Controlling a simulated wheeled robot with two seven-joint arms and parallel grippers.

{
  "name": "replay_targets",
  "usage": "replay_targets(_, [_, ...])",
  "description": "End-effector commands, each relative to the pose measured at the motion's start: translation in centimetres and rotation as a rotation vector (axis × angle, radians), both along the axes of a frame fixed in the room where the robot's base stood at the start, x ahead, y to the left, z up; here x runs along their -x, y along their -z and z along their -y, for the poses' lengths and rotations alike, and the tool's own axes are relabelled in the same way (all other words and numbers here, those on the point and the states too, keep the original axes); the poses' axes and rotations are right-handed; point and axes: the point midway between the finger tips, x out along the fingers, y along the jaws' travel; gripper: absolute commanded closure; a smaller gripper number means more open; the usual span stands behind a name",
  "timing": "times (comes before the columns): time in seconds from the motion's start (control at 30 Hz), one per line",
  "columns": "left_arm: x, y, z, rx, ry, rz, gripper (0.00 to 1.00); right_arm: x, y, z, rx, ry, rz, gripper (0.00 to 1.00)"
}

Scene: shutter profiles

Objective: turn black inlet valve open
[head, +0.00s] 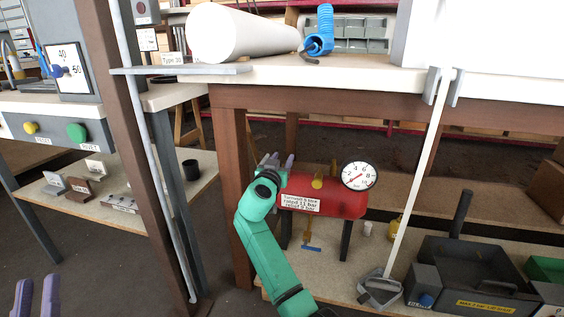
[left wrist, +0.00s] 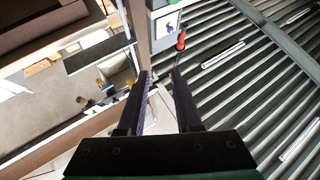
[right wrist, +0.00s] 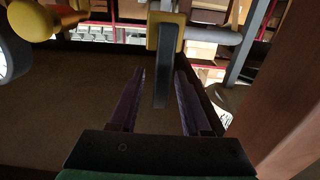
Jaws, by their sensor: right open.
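The red tank (head: 340,196) stands on the low shelf. In the right wrist view, a black lever (right wrist: 162,75) on a yellow valve body (right wrist: 166,18) with a grey pipe stub hangs down between my fingers. My right gripper (right wrist: 158,85) is open around the lever, with a gap on each side. In the head view my right gripper (head: 274,162) is at the tank's left end, and my wrist hides the black valve there. My left gripper (head: 36,292) is open and empty at the lower left; its spread fingers show in the left wrist view (left wrist: 160,88).
A round gauge (head: 358,176) and a yellow fitting (head: 318,176) are on the tank. A blue-handled valve (head: 311,248) hangs below it. A brown table leg (head: 233,185) stands just left of my right arm. A dustpan (head: 380,289) and black bin (head: 475,275) are at right.

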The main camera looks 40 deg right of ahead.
Motion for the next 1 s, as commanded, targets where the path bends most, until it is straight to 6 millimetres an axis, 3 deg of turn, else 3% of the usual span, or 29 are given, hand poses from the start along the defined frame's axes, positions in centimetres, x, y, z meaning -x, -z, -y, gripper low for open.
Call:
replay_targets(0.27, [0.1, -0.4, -0.1, 0.002, -0.001, 0.012, 0.67, -0.1, 0.0, 0.1, 0.0, 0.0, 0.0, 0.53])
replay_targets(0.3, [0.1, -0.4, -0.1, 0.002, -0.001, 0.012, 0.67, -0.1, 0.0, 0.1, 0.0, 0.0, 0.0, 0.68])
replay_targets(0.4, [0.1, -0.4, -0.1, 0.002, -0.001, 0.012, 0.67, -0.1, 0.0, 0.1, 0.0, 0.0, 0.0, 1.0])
replay_targets(0.83, [0.0, -0.2, 0.0, 0.002, 0.0, 0.001, 0.67, -0.3, 0.0, 0.0, 0.023, -0.001, -0.035, 1.0])
replay_targets(1.0, [-0.2, 1.4, 0.2, -0.006, 0.004, -0.046, 0.67, -0.6, 0.0, -0.3, 0.07, -0.001, -0.102, 1.0])
